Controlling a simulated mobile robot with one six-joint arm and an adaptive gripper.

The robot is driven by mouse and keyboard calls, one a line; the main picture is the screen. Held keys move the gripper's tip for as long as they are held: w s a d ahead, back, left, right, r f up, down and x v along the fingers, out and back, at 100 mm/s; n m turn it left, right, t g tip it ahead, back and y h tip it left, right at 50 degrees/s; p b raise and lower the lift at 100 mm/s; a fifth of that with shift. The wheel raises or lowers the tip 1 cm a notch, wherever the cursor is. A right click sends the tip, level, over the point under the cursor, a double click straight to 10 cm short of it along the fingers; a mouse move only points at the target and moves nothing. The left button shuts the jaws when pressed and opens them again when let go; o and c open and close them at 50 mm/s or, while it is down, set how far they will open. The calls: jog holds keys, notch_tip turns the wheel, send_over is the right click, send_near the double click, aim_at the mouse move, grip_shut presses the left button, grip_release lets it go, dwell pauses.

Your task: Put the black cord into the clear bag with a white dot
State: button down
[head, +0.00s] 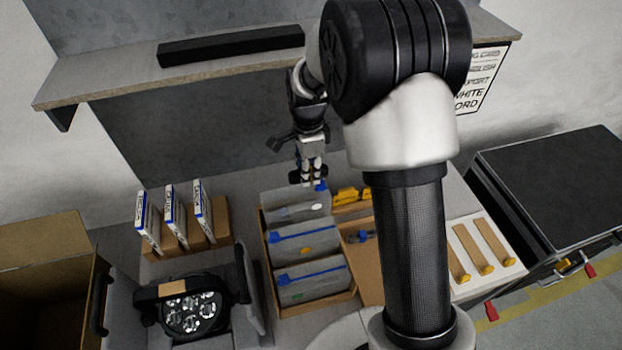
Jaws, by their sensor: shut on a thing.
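My gripper (309,180) points down over the rear clear bag (290,212) in the wooden rack. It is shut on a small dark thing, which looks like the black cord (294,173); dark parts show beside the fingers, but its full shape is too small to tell. The rear bag has a pale mark that looks like the white dot (313,207). A blue piece (321,186) shows just below the fingertips, at this bag's top edge.
White-and-blue boxes (172,208) stand in a wooden holder at left. A par can (193,312) lies in front of them. Yellow items (347,195) and a blue-and-black connector (361,237) lie right of the bags. A shelf (130,86) overhangs behind.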

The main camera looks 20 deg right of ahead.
aim_at(310, 192)
jog(key=shift+w+a, duration=0.1)
jog(key=shift+d+f+b, duration=0.25)
jog(key=shift+f+b, duration=0.25)
jog(key=shift+f, duration=0.05)
jog(key=shift+s+a+f+b, duration=0.15)
jog(key=shift+f+b, duration=1.05)
jog(key=shift+f, duration=0.6)
jog(key=shift+s+d+f+b, duration=0.15)
jog(key=shift+f+b, duration=1.05)
jog(key=shift+f, duration=0.6)
jog(key=shift+a, duration=0.1)
jog(key=c, duration=1.6)
grip_release()
jog(key=shift+w, duration=0.15)
jog(key=o, duration=0.3)
jog(key=shift+r, duration=0.2)
jog(key=shift+w, duration=0.1)
jog(key=c, duration=0.3)
jog(key=shift+c, duration=0.2)
